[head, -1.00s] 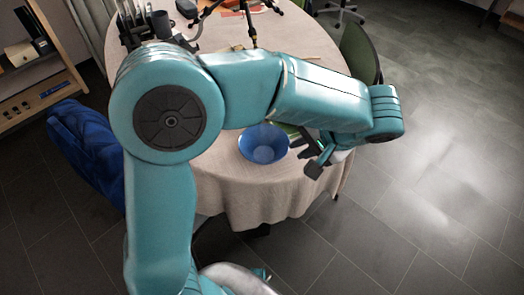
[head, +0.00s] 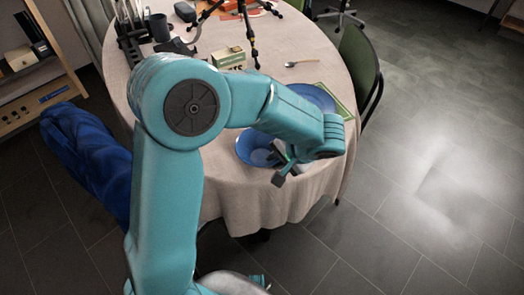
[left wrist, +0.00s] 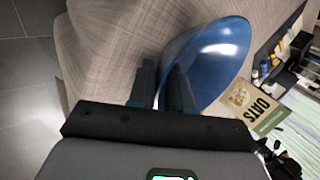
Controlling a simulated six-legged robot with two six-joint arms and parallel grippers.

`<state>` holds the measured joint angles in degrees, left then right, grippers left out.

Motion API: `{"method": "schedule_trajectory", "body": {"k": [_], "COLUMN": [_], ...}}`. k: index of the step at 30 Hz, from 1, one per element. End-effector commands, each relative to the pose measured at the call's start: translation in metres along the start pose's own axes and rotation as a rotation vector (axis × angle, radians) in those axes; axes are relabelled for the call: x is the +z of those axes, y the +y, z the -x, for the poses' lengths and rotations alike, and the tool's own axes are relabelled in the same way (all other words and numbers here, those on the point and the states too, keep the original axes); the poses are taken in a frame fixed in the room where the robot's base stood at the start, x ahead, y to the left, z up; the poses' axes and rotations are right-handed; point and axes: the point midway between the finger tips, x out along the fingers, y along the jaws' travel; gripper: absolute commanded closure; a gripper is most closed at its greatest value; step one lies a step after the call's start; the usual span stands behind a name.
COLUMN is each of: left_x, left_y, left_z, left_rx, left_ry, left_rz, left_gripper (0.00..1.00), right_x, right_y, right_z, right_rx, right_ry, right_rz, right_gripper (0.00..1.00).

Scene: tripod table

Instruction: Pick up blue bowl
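The blue bowl (head: 246,150) stands near the front edge of the round table, partly hidden by my left arm. In the left wrist view the bowl (left wrist: 218,55) shows tilted, beyond and to the right of the fingers. My left gripper (head: 280,166) is at the bowl's right front side. In the left wrist view its fingers (left wrist: 162,85) point at the near rim with a narrow gap between them. I see no clear grip on the rim, and the exact contact is hidden. My right gripper is not in view.
The table (head: 225,200) also bears a blue dish (head: 318,96) behind my arm, a spoon (head: 300,64), an oats box (head: 228,58) and a black tripod (head: 252,35). A green chair (head: 360,65) stands at the right and a blue bag-like item (head: 92,150) at the left.

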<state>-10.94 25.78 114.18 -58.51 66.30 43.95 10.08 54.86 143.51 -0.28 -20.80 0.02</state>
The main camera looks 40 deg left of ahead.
Motion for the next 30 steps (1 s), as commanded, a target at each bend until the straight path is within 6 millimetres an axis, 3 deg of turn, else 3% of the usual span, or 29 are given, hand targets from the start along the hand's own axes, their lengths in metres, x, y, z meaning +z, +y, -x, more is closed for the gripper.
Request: {"method": "schedule_trajectory", "body": {"k": [2, 4, 5, 20, 26, 30], "left_x": [0.000, 0.000, 0.000, -0.001, -0.001, -0.001], "left_y": [0.000, 0.000, 0.000, -0.005, -0.025, -0.048], "left_z": [0.000, 0.000, 0.000, 0.009, 0.040, 0.077], "left_rx": [0.000, 0.000, 0.000, -0.001, -0.001, -0.001], "left_ry": [0.000, 0.000, 0.000, 0.002, 0.006, 0.006], "left_rz": [0.000, 0.000, 0.000, 0.001, 0.005, 0.005], "left_gripper": [0.81, 0.98, 1.00, 1.00, 1.00, 1.00], "right_x": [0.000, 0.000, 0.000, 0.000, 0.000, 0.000], "right_y": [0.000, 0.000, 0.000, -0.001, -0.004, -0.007], "right_z": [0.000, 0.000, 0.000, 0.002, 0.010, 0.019], "right_rx": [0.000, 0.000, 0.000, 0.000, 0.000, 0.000], "right_ry": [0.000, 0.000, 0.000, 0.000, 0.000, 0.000], "right_rz": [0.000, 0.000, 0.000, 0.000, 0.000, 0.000], "right_gripper": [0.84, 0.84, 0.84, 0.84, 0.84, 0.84]}}
